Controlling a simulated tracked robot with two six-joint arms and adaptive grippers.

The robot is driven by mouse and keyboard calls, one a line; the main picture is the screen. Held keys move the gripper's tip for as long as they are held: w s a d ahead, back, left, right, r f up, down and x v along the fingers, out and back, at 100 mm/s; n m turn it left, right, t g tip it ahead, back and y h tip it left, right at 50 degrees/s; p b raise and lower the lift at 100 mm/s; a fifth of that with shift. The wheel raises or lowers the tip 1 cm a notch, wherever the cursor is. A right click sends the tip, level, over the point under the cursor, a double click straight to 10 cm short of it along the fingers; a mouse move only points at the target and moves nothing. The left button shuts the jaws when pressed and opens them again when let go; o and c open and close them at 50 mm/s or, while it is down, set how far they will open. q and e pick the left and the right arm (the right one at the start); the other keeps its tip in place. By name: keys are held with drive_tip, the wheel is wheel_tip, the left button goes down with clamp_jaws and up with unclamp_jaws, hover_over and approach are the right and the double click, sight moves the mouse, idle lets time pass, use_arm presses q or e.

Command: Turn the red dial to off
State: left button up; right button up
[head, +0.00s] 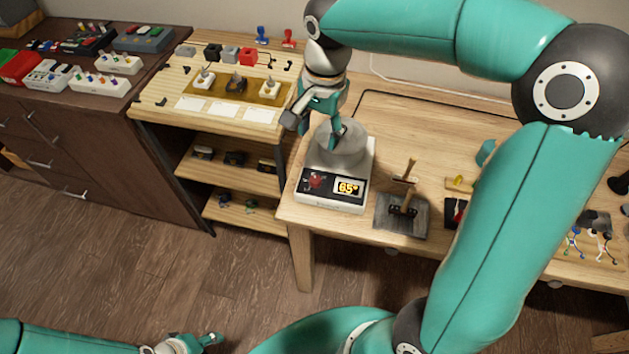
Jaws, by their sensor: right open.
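The red dial (316,181) is on the front left of a white device (331,204) that stands on the wooden table. A lit display (349,187) beside the dial reads about 65. A round grey metal pot (352,152) sits on top of the device. My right gripper (318,128) is open, over the pot and behind the dial, apart from the dial. One finger hangs in front of the pot's opening; whether it touches the pot I cannot tell. My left gripper (207,342) is low at the bottom edge, far from the device, and its jaws are too small to judge.
A small stand on a dark plate (402,215) is right of the device. A wooden bench (262,112) with switches and shelves stands left, and a dark cabinet (95,130) holds pedals. My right arm covers much of the table's right. Floor in front is clear.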

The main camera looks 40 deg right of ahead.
sight(316, 179)
drive_tip(key=f, duration=1.6)
drive_tip(key=shift+w, duration=0.35)
clamp_jaws()
drive_tip(key=shift+a, duration=0.15)
